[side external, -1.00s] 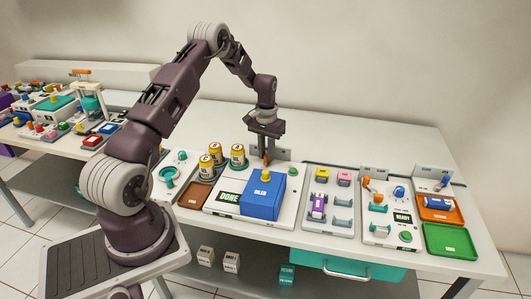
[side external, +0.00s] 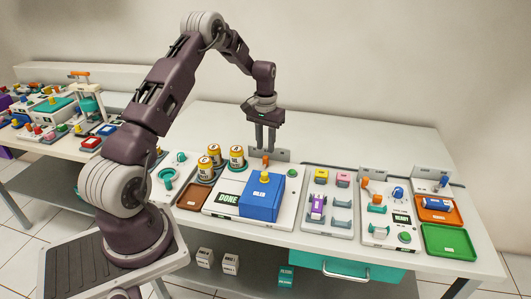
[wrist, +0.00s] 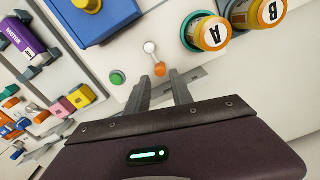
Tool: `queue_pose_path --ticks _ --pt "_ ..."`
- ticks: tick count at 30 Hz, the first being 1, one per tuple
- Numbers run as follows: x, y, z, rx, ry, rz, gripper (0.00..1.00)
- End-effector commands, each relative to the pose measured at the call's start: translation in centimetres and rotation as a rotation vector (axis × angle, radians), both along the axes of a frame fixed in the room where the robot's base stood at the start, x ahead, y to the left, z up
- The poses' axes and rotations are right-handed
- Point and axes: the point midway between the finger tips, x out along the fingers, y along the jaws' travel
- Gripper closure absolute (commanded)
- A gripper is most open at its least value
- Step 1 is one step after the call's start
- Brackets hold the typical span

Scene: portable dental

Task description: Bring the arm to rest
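My gripper (side external: 264,148) hangs above the back of the white station in the side view. Its two fingers are apart with nothing held between them. In the wrist view my gripper (wrist: 161,78) also shows both fingers spread. A small orange-tipped lever (wrist: 160,69) with a white round pivot lies beyond the fingertips; it is a small orange spot (side external: 264,161) behind the blue box in the side view. The blue box (side external: 258,196) with a yellow knob sits on the white station, beside a panel reading DONE (side external: 227,197).
Yellow-banded canisters (side external: 237,157) stand left of the blue box. A panel with cradles (side external: 341,205), a READY panel (side external: 401,218), an orange tray (side external: 433,216) and a green tray (side external: 460,241) lie to the right. The table behind is clear, with free air above.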

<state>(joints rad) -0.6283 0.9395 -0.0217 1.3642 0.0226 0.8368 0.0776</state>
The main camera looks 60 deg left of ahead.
Motion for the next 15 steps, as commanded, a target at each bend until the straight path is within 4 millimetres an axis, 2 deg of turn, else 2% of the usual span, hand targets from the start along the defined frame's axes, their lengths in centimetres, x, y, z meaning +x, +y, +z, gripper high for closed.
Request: queue_pose_path --ticks 1,5,15 --pt "0.1 0.0 1.0 0.003 -0.003 0.0 0.73" --pt "0.0 0.0 2.6 0.002 -0.001 0.0 0.73" --pt "0.0 -0.2 3.3 0.002 -0.003 -0.004 0.73"
